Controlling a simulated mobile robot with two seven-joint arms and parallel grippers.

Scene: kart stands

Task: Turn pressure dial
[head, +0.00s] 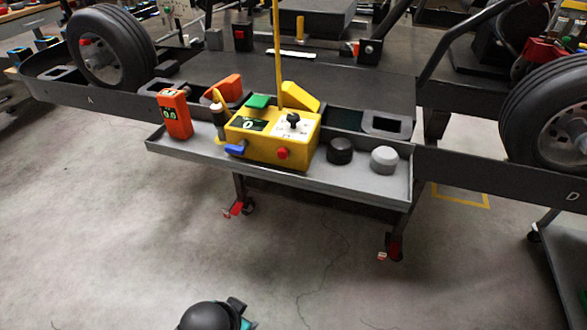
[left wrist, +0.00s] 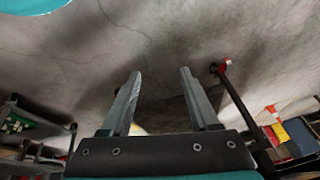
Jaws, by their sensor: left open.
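A yellow box (head: 262,146) stands on the grey tray (head: 225,170) at the front of the kart stand in the head view. A black dial knob (head: 293,119) sits on a white marked panel on its top, beside a small dark display showing 0. A red button (head: 282,153) and a blue lever (head: 235,149) are on its front. My left gripper (left wrist: 158,72) is open, its fingers apart with only floor showing between them in the left wrist view. Its fingers do not show in the head view. My right gripper is in neither view.
An orange handheld gauge (head: 174,114) stands left of the box. A black round cap (head: 340,150) and a grey one (head: 384,159) stand to its right. A thin yellow pole (head: 278,55) rises behind the box. Kart wheels flank the stand.

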